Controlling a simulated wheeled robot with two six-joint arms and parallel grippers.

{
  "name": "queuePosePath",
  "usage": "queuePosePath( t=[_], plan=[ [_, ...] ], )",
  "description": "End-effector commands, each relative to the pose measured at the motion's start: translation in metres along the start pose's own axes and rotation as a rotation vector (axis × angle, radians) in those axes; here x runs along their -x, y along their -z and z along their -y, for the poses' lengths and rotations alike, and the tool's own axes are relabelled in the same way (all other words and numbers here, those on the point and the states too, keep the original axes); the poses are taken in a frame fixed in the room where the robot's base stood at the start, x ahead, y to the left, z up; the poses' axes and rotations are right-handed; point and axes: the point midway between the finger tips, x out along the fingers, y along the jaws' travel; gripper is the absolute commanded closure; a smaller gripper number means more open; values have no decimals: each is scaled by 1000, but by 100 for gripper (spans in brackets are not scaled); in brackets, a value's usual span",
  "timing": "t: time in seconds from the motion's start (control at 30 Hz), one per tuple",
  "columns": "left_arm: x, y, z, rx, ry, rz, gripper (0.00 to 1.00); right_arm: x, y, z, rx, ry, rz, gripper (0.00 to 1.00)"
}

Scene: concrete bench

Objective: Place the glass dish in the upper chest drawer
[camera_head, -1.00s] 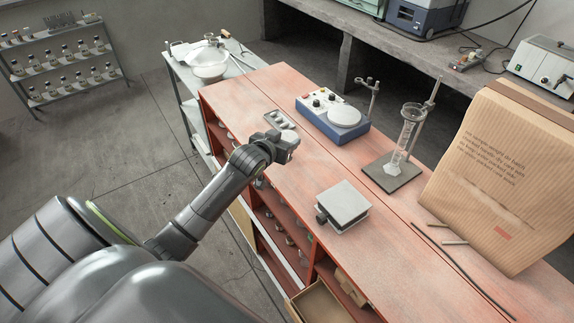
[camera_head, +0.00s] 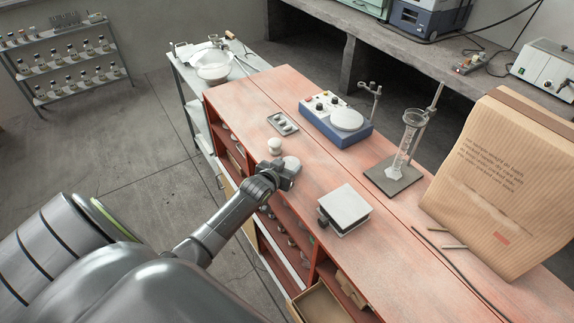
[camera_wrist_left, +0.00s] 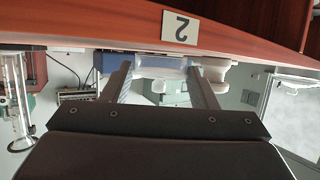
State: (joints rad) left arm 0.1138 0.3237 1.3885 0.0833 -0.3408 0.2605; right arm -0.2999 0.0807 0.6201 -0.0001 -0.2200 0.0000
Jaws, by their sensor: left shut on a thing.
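My left gripper (camera_head: 284,176) is above the front edge of the reddish bench top, shut on a small pale glass dish (camera_head: 291,163). In the left wrist view, the fingers (camera_wrist_left: 158,85) stand on either side of the clear dish (camera_wrist_left: 160,64). An open wooden drawer (camera_head: 318,304) juts from the bench front at the bottom of the head view, to the right of the gripper. Its inside shows only in part. My right gripper is not in view.
A white knobbed jar (camera_head: 274,146) stands just behind the gripper, with a grey tray (camera_head: 283,123) beyond. A lab jack (camera_head: 344,209) stands to the right. A number 2 label (camera_wrist_left: 181,28) is on the red bench edge, close in the wrist view.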

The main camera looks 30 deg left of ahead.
Motion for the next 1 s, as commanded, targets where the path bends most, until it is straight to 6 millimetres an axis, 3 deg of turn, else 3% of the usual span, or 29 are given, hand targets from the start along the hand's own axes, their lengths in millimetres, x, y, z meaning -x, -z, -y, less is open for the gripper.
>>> queuePosePath(
  t=[0.27, 0.3, 0.43, 0.87, 1.0],
  plan=[
    [-2, -5, 0, 0, 0, -1, 68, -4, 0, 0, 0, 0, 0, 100],
    [-2, -4, 0, 0, 0, -1, 43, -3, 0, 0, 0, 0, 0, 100],
    [-2, -4, 0, 0, 0, -1, 26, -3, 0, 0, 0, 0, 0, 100],
    [-2, -5, 0, -1, 0, -1, 25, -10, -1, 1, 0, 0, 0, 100],
    [13, -5, 0, -2, 0, 0, 25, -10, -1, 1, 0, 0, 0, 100]
  ],
)
